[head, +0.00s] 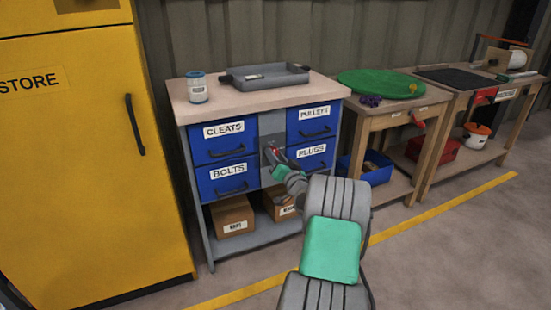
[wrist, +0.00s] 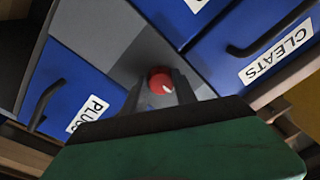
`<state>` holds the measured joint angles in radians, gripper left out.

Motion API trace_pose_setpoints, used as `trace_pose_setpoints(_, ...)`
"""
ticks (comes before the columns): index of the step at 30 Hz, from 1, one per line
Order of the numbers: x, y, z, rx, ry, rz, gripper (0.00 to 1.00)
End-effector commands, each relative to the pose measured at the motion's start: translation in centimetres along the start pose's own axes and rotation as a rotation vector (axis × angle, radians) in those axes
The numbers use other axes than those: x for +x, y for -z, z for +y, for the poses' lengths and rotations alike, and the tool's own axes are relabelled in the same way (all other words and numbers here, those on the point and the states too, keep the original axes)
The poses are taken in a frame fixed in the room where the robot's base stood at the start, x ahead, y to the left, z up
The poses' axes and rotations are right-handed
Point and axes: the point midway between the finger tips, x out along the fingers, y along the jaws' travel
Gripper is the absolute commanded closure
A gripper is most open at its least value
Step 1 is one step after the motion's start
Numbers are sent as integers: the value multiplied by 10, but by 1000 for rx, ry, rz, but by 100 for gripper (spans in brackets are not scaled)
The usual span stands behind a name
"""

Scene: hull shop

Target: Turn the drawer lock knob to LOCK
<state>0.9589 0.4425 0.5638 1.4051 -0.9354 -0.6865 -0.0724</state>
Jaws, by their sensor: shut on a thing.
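The red lock knob (wrist: 160,80) is on the grey panel (wrist: 110,30) between the blue drawers. It shows in the wrist view between the two dark fingers of my gripper (wrist: 160,90), which is shut on it. A white mark on the knob points toward the lower right of the wrist view. In the head view, the knob is a small spot of red at the tip of my gripper (head: 274,154), mostly covered by it. No LOCK lettering can be read in either view.
Drawers labelled CLEATS (head: 222,137), BOLTS (head: 229,178), PULLEYS (head: 314,123) and PLUGS (head: 311,156) surround the panel, with protruding black handles. A tray (head: 264,77) and a can (head: 197,87) stand on top. Cardboard boxes (head: 232,215) sit below. A yellow cabinet (head: 80,200) stands left.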

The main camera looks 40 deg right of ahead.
Motion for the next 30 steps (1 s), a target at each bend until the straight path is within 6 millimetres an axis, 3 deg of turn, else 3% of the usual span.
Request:
trace_pose_setpoints(5, 0, 0, 0, -1, 0, -1, 100)
trace_pose_setpoints(6, 0, 0, 0, -1, 0, -1, 66)
trace_pose_setpoints(14, 0, 0, 0, 0, 0, 0, 45)
trace_pose_setpoints(23, -5, 1, 0, 2, -1, 0, 45)
trace_pose_setpoints(30, -51, 3, 0, 3, -5, 1, 45)
